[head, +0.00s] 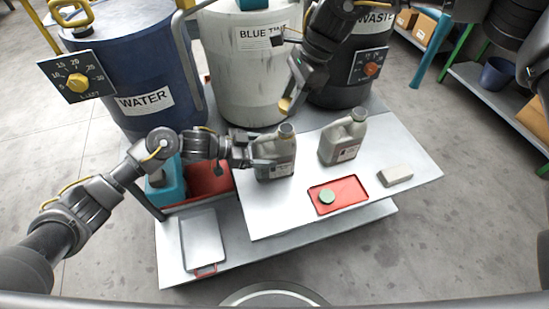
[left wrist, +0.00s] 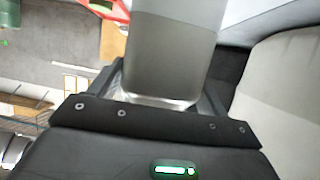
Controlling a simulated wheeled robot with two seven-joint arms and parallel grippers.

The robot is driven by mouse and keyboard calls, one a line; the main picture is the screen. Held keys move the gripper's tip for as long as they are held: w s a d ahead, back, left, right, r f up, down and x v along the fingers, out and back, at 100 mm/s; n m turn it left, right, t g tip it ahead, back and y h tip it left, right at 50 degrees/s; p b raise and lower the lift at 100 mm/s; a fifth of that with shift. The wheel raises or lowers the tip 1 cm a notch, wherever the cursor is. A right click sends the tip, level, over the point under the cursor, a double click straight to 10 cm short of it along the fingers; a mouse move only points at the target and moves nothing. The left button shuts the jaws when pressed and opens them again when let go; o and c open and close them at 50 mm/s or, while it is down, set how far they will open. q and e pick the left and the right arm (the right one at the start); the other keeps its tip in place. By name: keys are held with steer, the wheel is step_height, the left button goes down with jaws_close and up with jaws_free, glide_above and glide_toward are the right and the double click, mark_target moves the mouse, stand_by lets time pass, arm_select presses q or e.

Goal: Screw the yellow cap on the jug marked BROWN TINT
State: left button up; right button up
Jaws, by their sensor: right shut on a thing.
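Two grey jugs stand on the upper grey table. The left jug (head: 280,155) is by my left gripper and the right jug (head: 342,140) stands apart; their labels are too small to read. My left gripper (head: 264,163) is at the left jug's side. In the left wrist view a grey jug body (left wrist: 170,50) sits between its spread fingers (left wrist: 163,95). My right gripper (head: 288,100) is shut on the yellow cap (head: 285,105), above the left jug's neck and apart from it. The cap is partly hidden by the fingers.
A red tray (head: 350,186) with a green cap (head: 327,197) lies at the table's front, with a pale block (head: 395,175) to its right. Large drums marked WATER (head: 150,75), BLUE TINT (head: 245,85) and WASTE (head: 335,85) stand behind. A metal tray (head: 201,240) lies on the lower shelf.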

arm_select(q)
steer(key=c, duration=1)
arm_select(e)
glide_above(284, 128)
steer(key=d, duration=0.1)
steer(key=shift+w+d+f, duration=0.1)
steer(key=shift+d+f, duration=0.05)
steer(key=shift+f, duration=2.25)
steer(key=shift+f, duration=0.9)
steer(key=shift+f, duration=0.55)
